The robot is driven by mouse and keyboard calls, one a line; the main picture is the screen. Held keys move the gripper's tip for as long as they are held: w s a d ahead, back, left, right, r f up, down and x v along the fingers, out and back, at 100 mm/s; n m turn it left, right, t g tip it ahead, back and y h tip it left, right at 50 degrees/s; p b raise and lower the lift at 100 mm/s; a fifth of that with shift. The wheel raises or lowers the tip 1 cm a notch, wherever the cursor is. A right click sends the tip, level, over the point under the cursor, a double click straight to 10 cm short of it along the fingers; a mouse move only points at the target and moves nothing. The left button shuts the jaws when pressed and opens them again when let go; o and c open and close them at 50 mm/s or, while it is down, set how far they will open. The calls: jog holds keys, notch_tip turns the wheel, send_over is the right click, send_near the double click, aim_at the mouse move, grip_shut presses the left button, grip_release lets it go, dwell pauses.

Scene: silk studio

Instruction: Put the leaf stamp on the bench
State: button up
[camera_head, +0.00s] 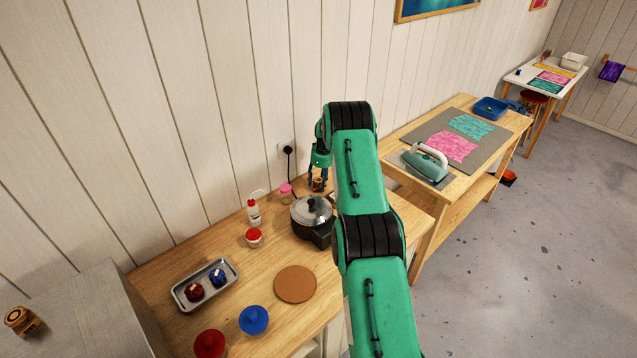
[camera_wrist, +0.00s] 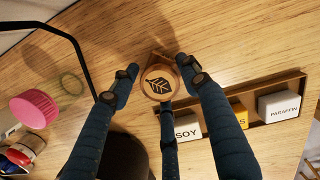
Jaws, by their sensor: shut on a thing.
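The leaf stamp (camera_wrist: 159,83) is a round wooden piece with a dark leaf design, facing the camera in the wrist view. My gripper (camera_wrist: 161,87) has its three dark fingers closed around it. In the head view my gripper (camera_head: 319,178) is at the back of the near wooden bench (camera_head: 360,285), behind the black pot. The stamp shows there as a small brown piece (camera_head: 318,185) between the fingertips. It is over the bench top; I cannot tell whether it touches the wood.
A black pot (camera_head: 313,222), a pink-lidded jar (camera_head: 285,191) and a white bottle (camera_head: 253,211) stand close by. A wooden box (camera_wrist: 262,103) of wax blocks lies beside the fingers. Another wooden stamp (camera_head: 19,320) sits on a grey surface at left. A silk table (camera_head: 455,185) stands right.

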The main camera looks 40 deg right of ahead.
aim_at(321, 181)
jog(key=o, duration=1.1)
jog(key=shift+o, duration=0.2)
notch_tip(321, 181, up, 12)
jog(key=s, duration=0.1)
jog(key=shift+s+d+b, duration=0.15)
jog(key=shift+d+b, duration=0.15)
jog(key=shift+b, duration=0.15)
jog(key=shift+r, duration=0.1)
